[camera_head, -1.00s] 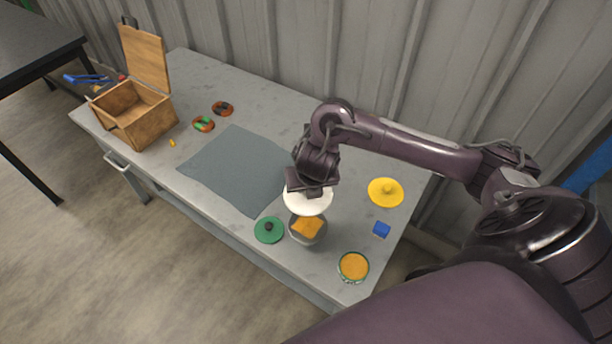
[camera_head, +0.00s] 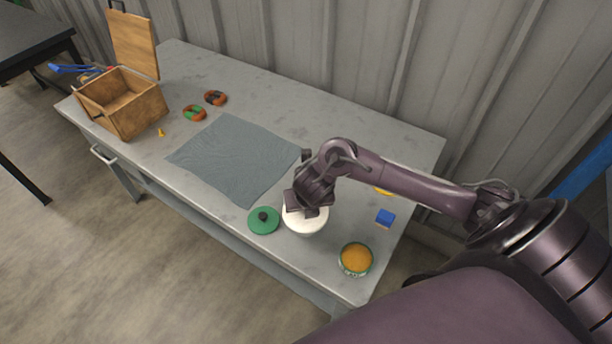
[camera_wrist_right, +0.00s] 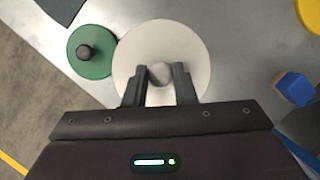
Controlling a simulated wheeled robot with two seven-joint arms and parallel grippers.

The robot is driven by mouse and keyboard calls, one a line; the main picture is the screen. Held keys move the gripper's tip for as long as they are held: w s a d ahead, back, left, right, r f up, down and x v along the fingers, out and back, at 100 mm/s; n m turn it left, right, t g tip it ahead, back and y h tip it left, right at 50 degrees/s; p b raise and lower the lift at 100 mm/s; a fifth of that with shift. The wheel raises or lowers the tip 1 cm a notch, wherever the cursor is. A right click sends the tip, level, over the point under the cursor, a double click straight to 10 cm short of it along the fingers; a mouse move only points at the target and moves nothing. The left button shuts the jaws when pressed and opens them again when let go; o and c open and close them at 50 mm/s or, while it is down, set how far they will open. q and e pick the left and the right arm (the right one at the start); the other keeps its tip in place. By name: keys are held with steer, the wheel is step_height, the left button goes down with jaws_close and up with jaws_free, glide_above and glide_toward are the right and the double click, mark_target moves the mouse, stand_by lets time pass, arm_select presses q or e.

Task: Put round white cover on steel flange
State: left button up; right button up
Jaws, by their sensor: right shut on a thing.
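The round white cover (camera_head: 309,223) is under my right gripper (camera_head: 308,207) in the head view. In the right wrist view the cover (camera_wrist_right: 190,60) is a pale disc with a grey knob, and my right gripper (camera_wrist_right: 160,78) is shut on that knob. The steel flange is almost wholly hidden under the cover, so I cannot tell whether the cover rests on it or is just above it. My left gripper is not in view.
A green disc with a dark knob (camera_head: 263,220) lies close left of the cover. An orange-topped round stand (camera_head: 355,259) and a blue block (camera_head: 385,217) are to the right. A grey mat (camera_head: 235,158) and open wooden box (camera_head: 124,103) lie further left.

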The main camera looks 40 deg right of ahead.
steer(key=shift+f, duration=0.15)
steer(key=o, duration=1)
steer(key=shift+r, duration=0.5)
steer(key=p+v, duration=0.7)
steer(key=v, duration=0.4)
steer(key=shift+s+r, duration=0.2)
steer(key=shift+s, duration=0.1)
steer(key=shift+f, duration=0.1)
